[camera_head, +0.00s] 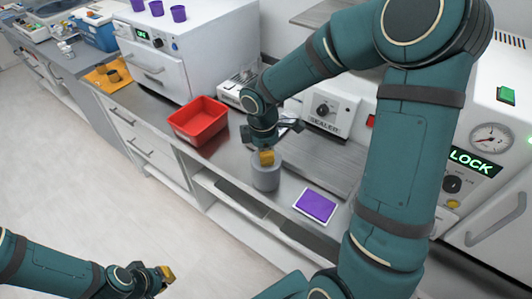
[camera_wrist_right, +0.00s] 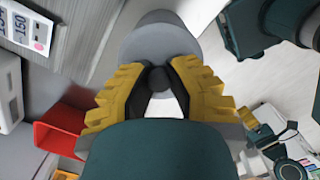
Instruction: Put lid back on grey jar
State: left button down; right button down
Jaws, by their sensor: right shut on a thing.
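The grey jar (camera_head: 266,178) stands upright on the steel counter, near its front edge. My right gripper (camera_head: 266,158) is directly above it, pointing down. In the right wrist view, my right gripper (camera_wrist_right: 159,80) is shut on a small dark knob, which appears to be the knob of the grey lid (camera_wrist_right: 160,42). The head view does not show clearly whether the lid touches the jar's rim, as the fingers cover it. My left gripper (camera_head: 166,273) is low at the bottom left, over the floor and away from the counter; its finger opening is unclear.
A red bin (camera_head: 199,121) stands left of the jar, and a purple-topped pad (camera_head: 315,205) lies to its right. The sealer (camera_head: 327,112) is behind. A white machine with a LOCK display (camera_head: 472,160) is at the right. Purple cups (camera_head: 157,8) stand on the left cabinet.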

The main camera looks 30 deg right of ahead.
dwell(0.4)
jog(key=shift+c, duration=1.7)
grip_release()
jog(key=shift+r+p, duration=3.05)
jog(key=shift+r, duration=0.45)
grip_shut()
